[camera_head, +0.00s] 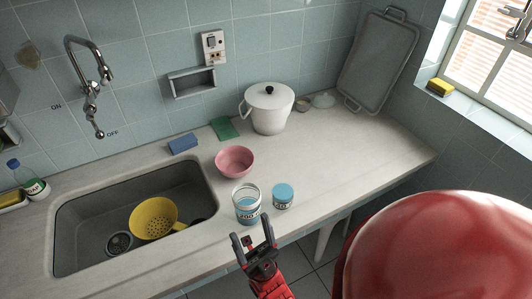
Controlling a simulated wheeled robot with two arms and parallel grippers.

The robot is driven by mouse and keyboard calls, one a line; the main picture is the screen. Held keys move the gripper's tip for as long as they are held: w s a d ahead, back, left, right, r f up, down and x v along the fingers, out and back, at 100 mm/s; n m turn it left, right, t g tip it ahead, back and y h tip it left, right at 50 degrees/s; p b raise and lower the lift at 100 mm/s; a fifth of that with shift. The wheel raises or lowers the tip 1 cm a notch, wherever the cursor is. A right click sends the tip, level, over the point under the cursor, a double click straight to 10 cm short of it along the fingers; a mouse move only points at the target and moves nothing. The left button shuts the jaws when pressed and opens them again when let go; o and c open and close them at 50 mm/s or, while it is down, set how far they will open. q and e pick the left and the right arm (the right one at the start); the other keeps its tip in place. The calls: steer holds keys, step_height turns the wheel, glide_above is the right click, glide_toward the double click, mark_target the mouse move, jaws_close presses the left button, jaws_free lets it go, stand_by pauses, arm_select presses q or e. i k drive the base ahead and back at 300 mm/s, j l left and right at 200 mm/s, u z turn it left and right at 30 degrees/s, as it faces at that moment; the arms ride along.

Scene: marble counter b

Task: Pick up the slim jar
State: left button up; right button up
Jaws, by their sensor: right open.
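Two jars stand upright side by side near the counter's front edge. The slimmer jar (282,198) has a blue lid and a dark label band with white lettering. The wider jar (246,204) is clear with a pale rim and a blue label, and stands just left of it. My right gripper (252,229) is open and empty. Its fingers point up the picture just below the wider jar, to the lower left of the slimmer jar. I cannot tell whether a fingertip touches the wider jar. My left gripper is not in view.
A pink bowl (234,160) stands behind the jars, with a white lidded pot (270,110) farther back. A sink (80,222) with a yellow colander (154,218) lies to the left. The counter (350,160) right of the jars is clear.

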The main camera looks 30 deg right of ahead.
mark_target(247, 197)
steer(key=z, duration=0.8)
